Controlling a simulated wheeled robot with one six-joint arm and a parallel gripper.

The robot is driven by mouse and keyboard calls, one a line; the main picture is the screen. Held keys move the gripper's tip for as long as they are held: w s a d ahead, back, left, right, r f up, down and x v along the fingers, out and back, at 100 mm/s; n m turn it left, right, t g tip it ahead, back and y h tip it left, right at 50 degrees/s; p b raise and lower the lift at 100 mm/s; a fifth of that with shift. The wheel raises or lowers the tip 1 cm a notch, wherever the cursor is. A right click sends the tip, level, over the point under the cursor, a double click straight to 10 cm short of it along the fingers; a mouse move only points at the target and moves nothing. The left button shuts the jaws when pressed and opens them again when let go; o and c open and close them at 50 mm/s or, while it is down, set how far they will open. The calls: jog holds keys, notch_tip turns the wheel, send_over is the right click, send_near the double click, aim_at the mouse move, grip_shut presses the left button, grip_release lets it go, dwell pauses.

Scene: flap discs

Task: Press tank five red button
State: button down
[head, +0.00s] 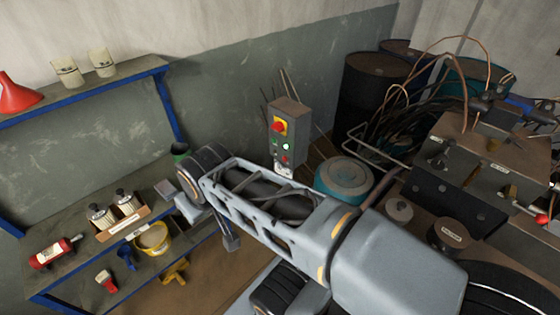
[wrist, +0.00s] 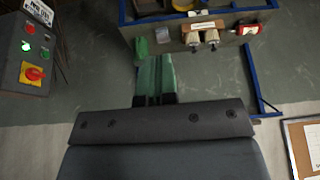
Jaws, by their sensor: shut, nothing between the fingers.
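A grey control box (head: 289,120) stands near the wall in the middle of the head view. Its face has a large red knob on a yellow plate (head: 279,127), a green button (head: 286,147) and a small red button (head: 285,160) below. In the wrist view the control box (wrist: 14,70) is upside down at the left edge, with the red button (wrist: 29,28) under its label, whose text I cannot read surely. My gripper (wrist: 156,58) is shut and empty, its greenish fingers pointing at the wall and clear of the box. My arm hides the fingers in the head view.
A blue-framed workbench (head: 75,250) with bottles and a yellow bucket (head: 152,238) is at left. A teal drum (head: 343,178) stands right of the box, dark barrels (head: 372,90) behind. Cables and machinery crowd the right. Thin rods lean behind the box.

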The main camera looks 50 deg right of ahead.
aim_at(285, 159)
jog(key=w+d+f+m+t+h+b, duration=0.15)
jog(key=w+d+f+t+b, duration=0.35)
jog(key=w+f+b, duration=0.5)
jog(key=w+d+f+t+h+b, duration=0.3)
jog(key=w+d+f+b, duration=0.45)
jog(key=b, duration=0.35)
jog(key=d+f+m+h+b, duration=0.1)
jog(key=d+f+h+b, duration=0.5)
jog(key=d+b, duration=0.2)
jog(key=d+f+m+h+b, duration=0.2)
jog(key=d+f+h+b, duration=0.4)
jog(key=d+b, duration=0.3)
jog(key=d, duration=0.4)
jog(key=shift+s+f+t, duration=0.2)
jog(key=shift+s+t, duration=0.05)
jog(key=shift+t, duration=0.05)
jog(key=shift+d, duration=0.15)
jog(key=d, duration=0.8)
jog(key=shift+s+d, duration=0.3)
jog(key=shift+d, duration=0.15)
